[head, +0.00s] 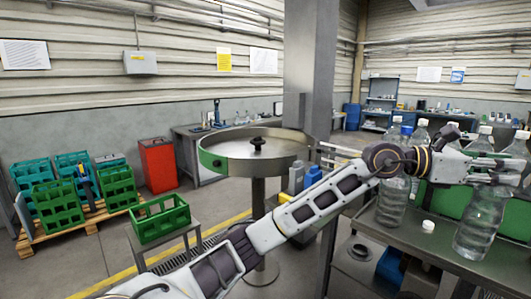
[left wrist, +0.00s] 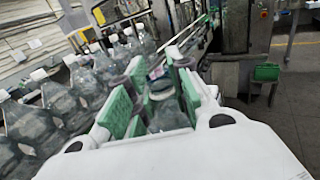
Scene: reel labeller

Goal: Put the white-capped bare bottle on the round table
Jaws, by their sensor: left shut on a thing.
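The round table (head: 228,150) stands at the middle of the head view. It has a metal top with a raised rim, a dark knob at its centre and a single post. My left gripper (head: 490,172) reaches over the bench at the right and is shut on a clear bottle (head: 482,222). This bottle shows no label and stands roughly upright at the bench's near edge. I cannot tell whether its base touches the bench, nor which cap is its own. In the left wrist view, the bottle (left wrist: 168,118) sits between green finger pads. My right gripper is out of view.
More clear bottles (head: 393,203) stand close around my gripper, most white-capped, one blue-capped. A loose white cap (head: 428,226) lies on the bench (head: 425,246). A green crate (head: 160,219) on a stand and a red bin (head: 158,165) are left of the round table, whose top looks mostly clear.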

